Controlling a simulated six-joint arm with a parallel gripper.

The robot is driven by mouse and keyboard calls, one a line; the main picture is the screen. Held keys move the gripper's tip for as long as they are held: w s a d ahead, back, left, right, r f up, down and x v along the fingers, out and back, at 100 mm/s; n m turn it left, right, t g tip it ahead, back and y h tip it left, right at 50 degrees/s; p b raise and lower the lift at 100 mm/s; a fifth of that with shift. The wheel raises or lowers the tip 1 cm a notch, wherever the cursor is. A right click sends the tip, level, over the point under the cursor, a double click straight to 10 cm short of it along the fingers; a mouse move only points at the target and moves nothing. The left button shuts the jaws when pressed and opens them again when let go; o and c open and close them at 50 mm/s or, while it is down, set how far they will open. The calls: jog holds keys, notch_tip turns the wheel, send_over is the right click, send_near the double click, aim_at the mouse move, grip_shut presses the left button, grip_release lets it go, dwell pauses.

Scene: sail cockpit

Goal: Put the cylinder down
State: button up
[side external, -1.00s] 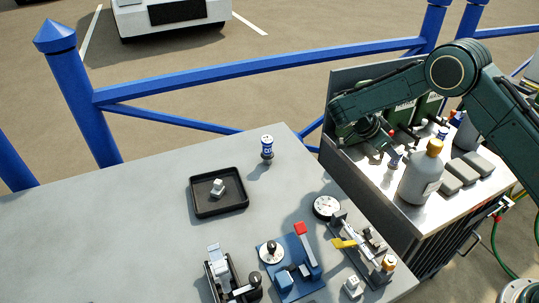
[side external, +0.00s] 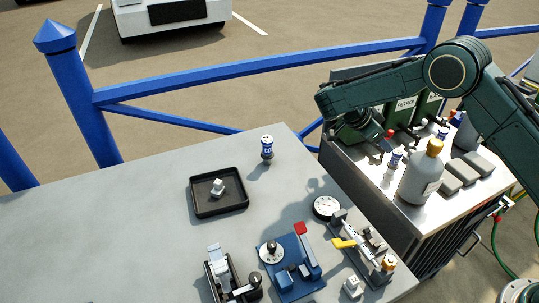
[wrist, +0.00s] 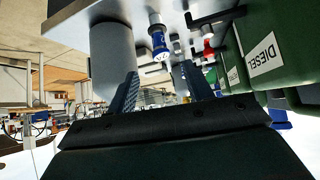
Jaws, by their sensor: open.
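A small blue-and-white cylinder (side external: 396,159) stands on the metal top of the cart, left of the large grey bottle. It also shows in the wrist view (wrist: 158,42), beyond my fingertips and apart from them. My gripper (wrist: 157,80) is open, with nothing between its fingers. In the side view my gripper (side external: 376,143) is left of this cylinder, over the cart. A second similar blue-and-white cylinder (side external: 267,148) stands upright on the grey table, behind the black tray.
The large grey bottle (side external: 420,175) with a yellow cap stands close to the cylinder. Green fuel cans (side external: 404,107) line the cart's back. The grey table holds a black tray (side external: 203,208), a round gauge (side external: 326,207) and several clamps and levers. The table's left side is clear.

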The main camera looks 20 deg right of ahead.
jog(key=s+r+n+t+y, duration=0.2)
jog(key=s+r+n, duration=0.35)
jog(key=r, duration=0.45)
jog(key=s+r+n+t+y, duration=0.2)
jog(key=s+r+n+y, duration=0.15)
jog(key=s+r, duration=0.5)
jog(key=s+a+r+n+t+y, duration=0.1)
jog(key=s+a+n, duration=0.1)
jog(key=s+n, duration=0.3)
jog(key=s+a+r+n+t+y, duration=0.2)
jog(key=s+n, duration=0.3)
jog(key=s, duration=0.9)
jog(key=shift+s+a+n, duration=0.3)
jog(key=shift+a+n, duration=0.05)
jog(key=shift+n, duration=0.05)
